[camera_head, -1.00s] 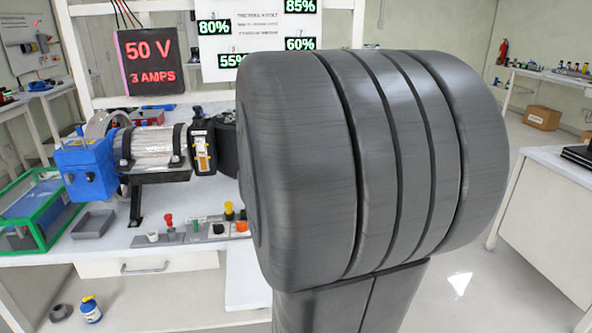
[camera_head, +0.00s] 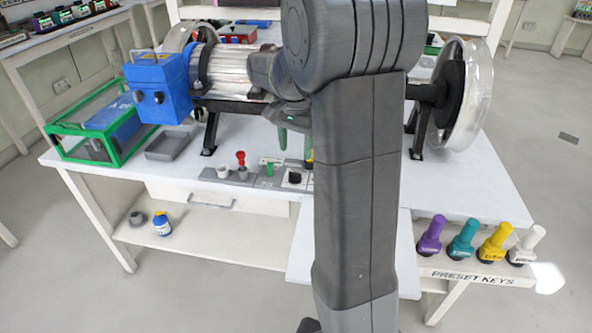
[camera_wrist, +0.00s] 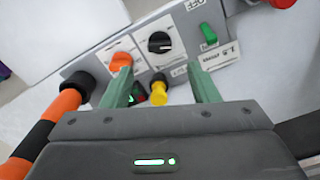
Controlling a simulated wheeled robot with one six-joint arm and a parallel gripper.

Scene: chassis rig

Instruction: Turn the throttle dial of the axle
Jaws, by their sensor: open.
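The throttle dial is probably the round black knob (camera_wrist: 160,42) on a white plate of the grey control panel (camera_head: 242,179). It also shows in the head view (camera_head: 295,178), just left of my arm. My gripper (camera_wrist: 158,67) is open, with one green finger on each side and nothing between the tips. In the wrist view the dial appears just beyond the fingertips, roughly centred between them. In the head view my gripper (camera_head: 296,142) points down over the panel. The axle (camera_head: 232,68), with its silver motor body, stands behind the panel, partly hidden by my arm.
Close around the dial are an orange knob (camera_wrist: 121,60), a yellow knob (camera_wrist: 158,94) and a green switch (camera_wrist: 208,35). An orange-and-black striped post (camera_wrist: 45,122) stands at left. Coloured preset keys (camera_head: 465,240) line a shelf at right. A grey tray (camera_head: 167,145) lies left.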

